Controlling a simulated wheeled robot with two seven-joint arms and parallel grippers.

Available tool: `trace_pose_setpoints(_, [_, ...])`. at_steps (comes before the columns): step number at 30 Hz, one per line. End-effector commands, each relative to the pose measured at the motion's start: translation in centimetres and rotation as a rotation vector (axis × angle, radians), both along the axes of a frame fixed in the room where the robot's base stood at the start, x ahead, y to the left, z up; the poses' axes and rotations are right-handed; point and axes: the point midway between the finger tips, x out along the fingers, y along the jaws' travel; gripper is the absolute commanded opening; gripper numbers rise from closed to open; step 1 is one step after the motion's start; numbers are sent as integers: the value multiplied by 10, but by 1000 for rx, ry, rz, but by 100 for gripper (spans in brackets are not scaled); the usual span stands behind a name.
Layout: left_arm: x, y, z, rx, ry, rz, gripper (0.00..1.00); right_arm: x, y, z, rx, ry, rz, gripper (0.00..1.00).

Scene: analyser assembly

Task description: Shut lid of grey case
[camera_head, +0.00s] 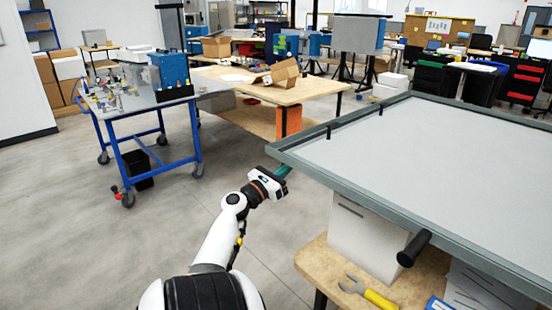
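A large flat grey panel with a raised rim (450,150), which looks like the lid of the grey case, fills the right side of the head view. It extends above a wooden table, and its near-left corner juts out past the table. A black cylindrical handle (413,248) shows at its near edge. My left gripper (283,173) is at the panel's left corner, close to or touching the edge. Its teal fingertips are small and partly hidden there, so I cannot tell whether they grip it. My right gripper is not in view.
Under the panel, the wooden table (312,262) holds a white box (365,235) and a yellow-handled wrench (378,298). A blue wheeled cart (160,158) with parts stands left. A wooden workbench (300,90) stands behind. The floor between is clear.

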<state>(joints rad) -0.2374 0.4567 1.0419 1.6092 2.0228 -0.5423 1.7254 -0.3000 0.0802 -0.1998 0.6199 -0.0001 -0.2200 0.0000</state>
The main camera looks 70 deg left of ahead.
Motion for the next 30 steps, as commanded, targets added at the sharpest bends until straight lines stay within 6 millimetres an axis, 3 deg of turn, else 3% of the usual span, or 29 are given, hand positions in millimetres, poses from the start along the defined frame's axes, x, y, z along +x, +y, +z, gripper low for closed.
trace_pose_setpoints(3, [23, 8, 9, 2, -1, -1, 0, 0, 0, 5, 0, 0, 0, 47])
trace_pose_setpoints(6, [21, 7, 27, 4, 3, -2, 0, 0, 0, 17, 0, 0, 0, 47])
trace_pose_setpoints(11, [21, 7, 42, 3, 2, -2, 0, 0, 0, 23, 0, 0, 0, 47])
trace_pose_setpoints(25, [21, 7, 46, 2, 2, -1, 0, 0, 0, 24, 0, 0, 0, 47])
trace_pose_setpoints(30, [21, 7, 58, 13, 5, -2, 0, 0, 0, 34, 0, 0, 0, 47])
